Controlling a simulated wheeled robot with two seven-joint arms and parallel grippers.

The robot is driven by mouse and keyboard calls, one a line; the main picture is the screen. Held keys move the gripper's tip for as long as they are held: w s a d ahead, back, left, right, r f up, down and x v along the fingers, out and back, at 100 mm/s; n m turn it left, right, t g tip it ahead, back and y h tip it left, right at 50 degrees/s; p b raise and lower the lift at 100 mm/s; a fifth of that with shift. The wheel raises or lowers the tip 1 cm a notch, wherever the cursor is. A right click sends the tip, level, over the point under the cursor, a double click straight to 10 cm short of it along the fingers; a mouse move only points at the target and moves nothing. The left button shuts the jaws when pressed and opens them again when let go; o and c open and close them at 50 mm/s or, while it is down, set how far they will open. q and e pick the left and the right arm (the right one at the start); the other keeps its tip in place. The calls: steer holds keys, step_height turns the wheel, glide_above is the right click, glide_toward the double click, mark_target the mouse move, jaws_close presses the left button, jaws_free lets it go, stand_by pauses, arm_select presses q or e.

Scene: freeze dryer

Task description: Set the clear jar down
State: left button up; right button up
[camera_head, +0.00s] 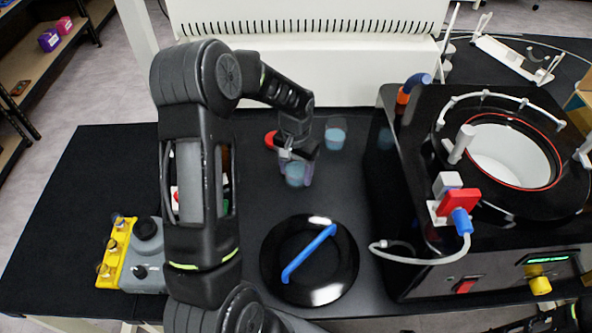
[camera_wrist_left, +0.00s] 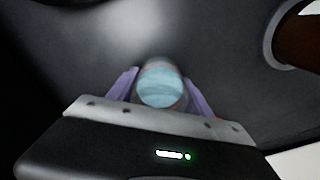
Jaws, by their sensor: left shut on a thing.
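The clear jar (camera_head: 294,175) with pale blue contents is between the purple-tinted fingers of my left gripper (camera_head: 297,178), over the black bench. The left wrist view shows the jar (camera_wrist_left: 160,88) end-on, with a finger of my left gripper (camera_wrist_left: 160,92) on each side. The gripper is shut on it. I cannot tell whether its base touches the bench. A second clear jar (camera_head: 335,138) with blue contents stands behind and to the right. Part of a dark arm of mine shows at the bottom right, but its gripper is out of view.
A black round lid (camera_head: 310,262) with a blue handle lies in front of the jar. The freeze dryer (camera_head: 420,180) with its open chamber stands to the right. A red thing (camera_head: 270,140) lies behind the gripper. A yellow and grey device (camera_head: 115,250) sits at left.

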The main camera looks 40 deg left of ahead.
arm_select(q)
steer(key=o, duration=1.6)
steer(key=shift+o, duration=0.2)
steer(key=shift+r, duration=0.1)
steer(key=shift+r, duration=0.15)
step_height(320, 180, up, 12)
steer(key=shift+f+b, duration=0.1)
steer(key=shift+b, duration=0.8)
steer(key=shift+f, duration=0.1)
